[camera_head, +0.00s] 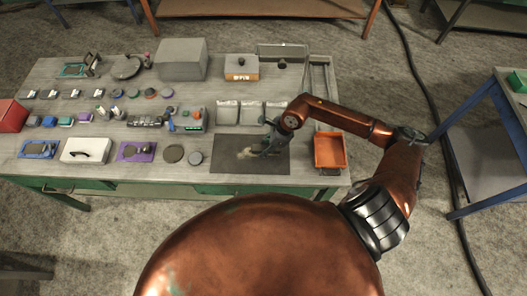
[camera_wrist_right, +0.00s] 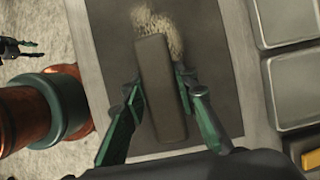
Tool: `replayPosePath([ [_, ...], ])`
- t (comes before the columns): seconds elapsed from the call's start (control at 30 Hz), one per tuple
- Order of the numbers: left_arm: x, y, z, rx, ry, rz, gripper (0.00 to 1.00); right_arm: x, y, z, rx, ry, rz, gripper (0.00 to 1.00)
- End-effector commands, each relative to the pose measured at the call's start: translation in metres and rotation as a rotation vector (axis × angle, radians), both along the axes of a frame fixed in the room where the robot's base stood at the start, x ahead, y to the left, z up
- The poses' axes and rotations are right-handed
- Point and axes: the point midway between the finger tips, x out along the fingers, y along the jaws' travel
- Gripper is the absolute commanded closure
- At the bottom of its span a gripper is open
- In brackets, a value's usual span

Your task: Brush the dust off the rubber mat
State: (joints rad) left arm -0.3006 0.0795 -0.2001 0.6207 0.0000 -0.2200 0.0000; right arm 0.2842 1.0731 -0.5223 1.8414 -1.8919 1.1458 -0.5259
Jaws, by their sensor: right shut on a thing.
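The dark grey rubber mat (camera_head: 225,165) lies flat near the front edge of the workbench. It also fills the middle of the right wrist view (camera_wrist_right: 115,25). My right gripper (camera_head: 262,152) is over the mat's right half. In the right wrist view its green fingers (camera_wrist_right: 160,100) are shut on the brown handle of a brush (camera_wrist_right: 160,85). Pale tan bristles or dust show at the brush's far end; I cannot tell them fully apart. A small dark gripper, apparently my left one (camera_wrist_right: 18,48), shows at the wrist view's left edge, too small to judge.
An orange bin (camera_head: 329,151) stands right of the mat. Many small items crowd the workbench's left side.

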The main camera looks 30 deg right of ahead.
Motion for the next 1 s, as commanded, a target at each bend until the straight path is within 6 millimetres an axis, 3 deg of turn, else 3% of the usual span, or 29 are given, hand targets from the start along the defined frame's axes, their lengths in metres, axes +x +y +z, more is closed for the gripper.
replayPosePath([
  [0.6,0.003,0.001,0.029,0.001,-0.005,0.0,0.6,0.001,0.002,0.056,-0.002,0.0,0.004,0.96],
  [1.0,0.004,0.001,0.03,0.001,-0.005,-0.001,0.6,0.001,0.002,0.059,-0.001,0.002,0.005,0.96],
])
